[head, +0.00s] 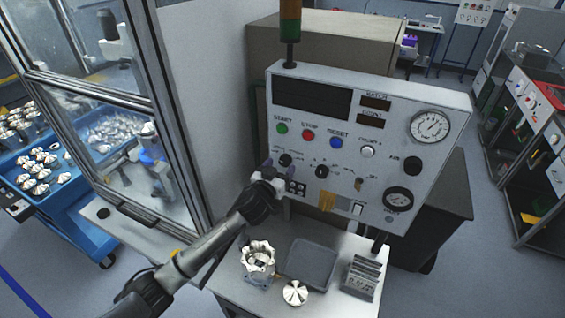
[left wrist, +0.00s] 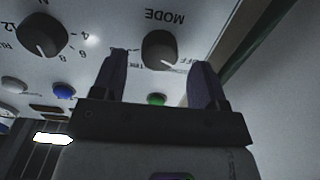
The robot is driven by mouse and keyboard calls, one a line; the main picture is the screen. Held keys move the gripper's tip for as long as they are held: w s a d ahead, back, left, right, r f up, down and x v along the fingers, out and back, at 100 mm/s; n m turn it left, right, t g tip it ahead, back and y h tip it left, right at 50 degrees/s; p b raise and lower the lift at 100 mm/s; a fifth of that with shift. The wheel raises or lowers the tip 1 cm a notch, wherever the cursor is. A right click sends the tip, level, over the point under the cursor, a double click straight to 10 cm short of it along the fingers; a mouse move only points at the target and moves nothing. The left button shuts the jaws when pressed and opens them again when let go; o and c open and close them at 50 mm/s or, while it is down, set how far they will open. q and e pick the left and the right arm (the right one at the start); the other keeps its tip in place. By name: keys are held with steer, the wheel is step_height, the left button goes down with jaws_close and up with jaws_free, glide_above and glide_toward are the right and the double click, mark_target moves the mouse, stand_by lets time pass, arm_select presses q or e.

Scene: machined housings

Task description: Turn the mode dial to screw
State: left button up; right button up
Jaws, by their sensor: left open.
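The mode dial (left wrist: 158,46) is a round black knob under the upside-down word MODE in the left wrist view. Its pale pointer mark is at its lower right, near partly hidden lettering ending in FF. Other lettering to its left is partly covered by a finger. In the head view the dial (head: 285,160) is on the left of the grey control panel (head: 335,112). My left gripper (left wrist: 160,62) is open, with one finger on each side of the dial in that picture; contact cannot be told. The right gripper is not in view.
A second black dial (left wrist: 42,36) with numbers sits beside the mode dial. Green (head: 282,128), red (head: 308,134) and blue (head: 336,142) buttons are above. Below, the bench holds metal parts (head: 257,262) and a dark tray (head: 311,262). A glazed enclosure (head: 110,120) stands left.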

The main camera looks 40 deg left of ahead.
arm_select(q)
steer(key=shift+x, duration=1.05)
steer(key=shift+c, duration=0.2)
steer(key=c, duration=0.9)
